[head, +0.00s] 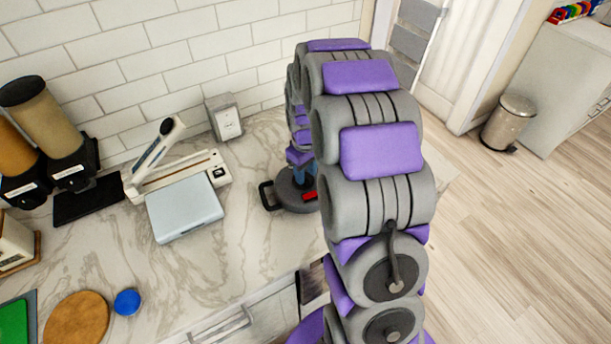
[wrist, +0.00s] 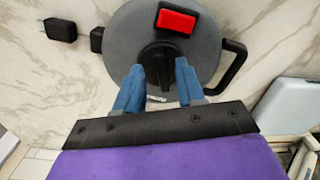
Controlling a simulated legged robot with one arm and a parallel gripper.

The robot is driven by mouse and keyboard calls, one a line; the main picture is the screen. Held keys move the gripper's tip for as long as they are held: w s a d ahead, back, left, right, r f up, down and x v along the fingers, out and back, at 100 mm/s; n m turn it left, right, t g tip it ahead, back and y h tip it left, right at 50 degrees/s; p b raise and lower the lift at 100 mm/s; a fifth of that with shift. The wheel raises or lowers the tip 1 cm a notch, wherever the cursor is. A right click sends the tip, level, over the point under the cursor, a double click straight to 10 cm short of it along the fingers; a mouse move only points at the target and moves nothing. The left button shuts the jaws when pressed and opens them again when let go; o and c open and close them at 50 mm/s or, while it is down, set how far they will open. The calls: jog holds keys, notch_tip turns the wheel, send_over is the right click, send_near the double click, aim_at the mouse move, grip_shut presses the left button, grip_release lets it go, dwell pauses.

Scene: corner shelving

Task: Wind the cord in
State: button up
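A round grey cord reel (wrist: 205,45) lies flat on the counter, with a red button (wrist: 177,20) on top, a black side handle (wrist: 236,62) and a raised black central knob (wrist: 158,58). A black plug (wrist: 60,30) lies just left of the reel's black outlet (wrist: 97,39); I see no cord between them. My gripper (wrist: 160,72) has its blue fingers apart, one on each side of the knob's near end. I cannot tell whether they touch it. In the head view, my arm partly hides the reel (head: 288,192).
The marble counter (head: 250,235) holds a pale blue-grey scale-like box (head: 185,210), a white sealer-like device (head: 190,175) and a blue disc (head: 127,302). A wall socket box (head: 225,118) is behind.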

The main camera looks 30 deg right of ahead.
jog(key=shift+f, duration=0.85)
jog(key=shift+c, duration=0.2)
grip_shut()
